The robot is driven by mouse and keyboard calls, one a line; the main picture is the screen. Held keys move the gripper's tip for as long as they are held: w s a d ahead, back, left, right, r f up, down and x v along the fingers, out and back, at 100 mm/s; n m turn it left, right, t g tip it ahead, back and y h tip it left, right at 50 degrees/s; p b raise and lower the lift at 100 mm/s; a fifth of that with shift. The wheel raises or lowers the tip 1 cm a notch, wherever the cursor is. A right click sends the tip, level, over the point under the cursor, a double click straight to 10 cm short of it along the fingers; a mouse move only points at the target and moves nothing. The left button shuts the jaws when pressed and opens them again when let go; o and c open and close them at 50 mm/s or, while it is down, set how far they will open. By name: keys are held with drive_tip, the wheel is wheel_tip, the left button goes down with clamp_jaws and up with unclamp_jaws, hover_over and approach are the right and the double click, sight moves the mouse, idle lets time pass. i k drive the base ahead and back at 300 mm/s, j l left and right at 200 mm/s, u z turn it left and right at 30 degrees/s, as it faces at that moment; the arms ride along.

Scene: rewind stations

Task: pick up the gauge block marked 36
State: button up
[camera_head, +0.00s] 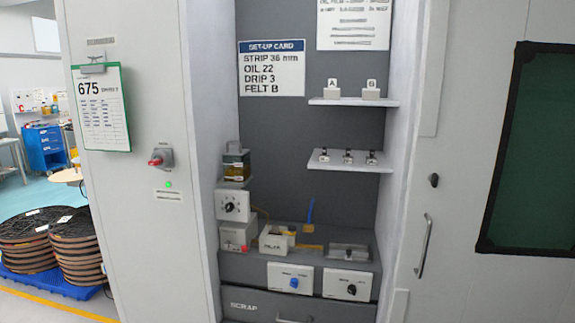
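A lower white shelf (350,167) in the recess bears three small dark-and-light pieces: a left one (324,155), a middle one (347,156) and a right one (371,158). They may be gauge blocks, but any marks on them are too small to read, so I cannot tell which is marked 36. The set-up card (271,68) on the back wall reads "STRIP 36 mm, OIL 22, DRIP 3, FELT B". My gripper is not in view.
An upper shelf (353,102) holds blocks labelled A (332,91) and B (370,92). Below are a bench with boxes, a blue-knob panel (290,278) and a black-knob panel (347,286). Cabinet walls flank the recess. Reels (30,240) stand at left.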

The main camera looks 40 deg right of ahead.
sight(371, 161)
drive_tip(key=z, duration=0.45)
drive_tip(key=k+l+z, duration=0.1)
drive_tip(key=z, duration=0.8)
drive_tip(key=l+z, duration=0.15)
drive_tip(key=z, duration=0.3)
drive_tip(key=k, duration=0.05)
